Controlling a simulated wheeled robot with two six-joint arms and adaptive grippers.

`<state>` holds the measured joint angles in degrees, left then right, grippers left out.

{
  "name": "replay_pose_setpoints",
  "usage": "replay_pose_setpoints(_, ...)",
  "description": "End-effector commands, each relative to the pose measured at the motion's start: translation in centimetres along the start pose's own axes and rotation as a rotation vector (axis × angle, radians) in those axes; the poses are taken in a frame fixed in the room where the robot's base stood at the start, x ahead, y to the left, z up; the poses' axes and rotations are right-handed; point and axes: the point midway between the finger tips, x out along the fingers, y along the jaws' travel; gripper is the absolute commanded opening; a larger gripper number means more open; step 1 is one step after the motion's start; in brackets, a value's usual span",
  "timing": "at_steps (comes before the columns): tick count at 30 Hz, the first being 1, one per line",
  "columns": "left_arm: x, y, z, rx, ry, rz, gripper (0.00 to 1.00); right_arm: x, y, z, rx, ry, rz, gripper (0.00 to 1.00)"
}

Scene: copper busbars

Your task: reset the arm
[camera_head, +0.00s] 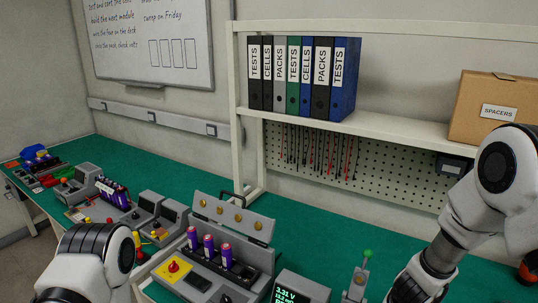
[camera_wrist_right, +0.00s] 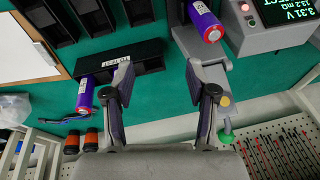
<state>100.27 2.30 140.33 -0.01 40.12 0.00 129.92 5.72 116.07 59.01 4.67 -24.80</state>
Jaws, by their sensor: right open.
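My right arm (camera_head: 465,215) comes in from the right in the head view, and its gripper is below that frame. In the right wrist view my right gripper (camera_wrist_right: 158,80) is open, with nothing between its two fingers. The fingers are over the green bench near a black holder with a "TO TEST" label (camera_wrist_right: 118,58). My left arm (camera_head: 90,265) shows at the bottom left of the head view; its gripper is out of view.
A purple cell (camera_wrist_right: 85,93) lies left of the fingers. Another purple cell (camera_wrist_right: 206,24) sits by the meter (camera_wrist_right: 280,15). The grey fixture (camera_head: 205,270) holds purple cells. A lever with a green knob (camera_head: 368,253) stands near my right arm. A shelf (camera_head: 400,125) is behind.

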Motion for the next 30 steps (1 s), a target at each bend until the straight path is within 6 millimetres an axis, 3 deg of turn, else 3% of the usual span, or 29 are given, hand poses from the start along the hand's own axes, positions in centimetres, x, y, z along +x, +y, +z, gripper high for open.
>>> replay_pose_setpoints(1,0.7,0.0,0.0,0.0,0.0,0.0,0.4,1.6,0.9,1.4,-0.011,-0.026,0.021,0.57)
replay_pose_setpoints(5,1.6,0.0,0.0,0.0,-0.001,0.0,0.4,4.8,3.5,4.9,-0.058,-0.095,0.08,0.57)
replay_pose_setpoints(8,2.6,0.0,0.1,0.0,-0.001,0.0,0.4,7.7,6.6,8.6,-0.128,-0.157,0.142,0.57)
replay_pose_setpoints(11,4.0,0.0,0.1,0.0,-0.001,0.0,0.4,10.8,10.8,13.4,-0.23,-0.234,0.218,0.57)
replay_pose_setpoints(15,6.3,0.0,0.1,0.0,-0.001,0.0,0.4,14.1,18.2,21.9,-0.455,-0.354,0.301,0.57)
replay_pose_setpoints(18,7.1,-0.1,0.1,0.0,-0.001,0.0,0.4,14.2,21.0,26.6,-0.62,-0.393,0.251,0.57)
replay_pose_setpoints(21,6.6,-0.1,0.1,0.0,-0.001,0.0,0.4,13.0,19.6,27.4,-0.683,-0.351,0.139,0.57)
replay_pose_setpoints(24,6.6,-0.1,0.0,0.0,-0.001,0.0,0.4,13.2,18.0,27.1,-0.674,-0.294,0.063,0.57)
replay_pose_setpoints(30,6.6,-0.1,0.1,0.0,-0.001,0.0,0.4,13.3,17.8,26.8,-0.645,-0.278,0.064,0.57)
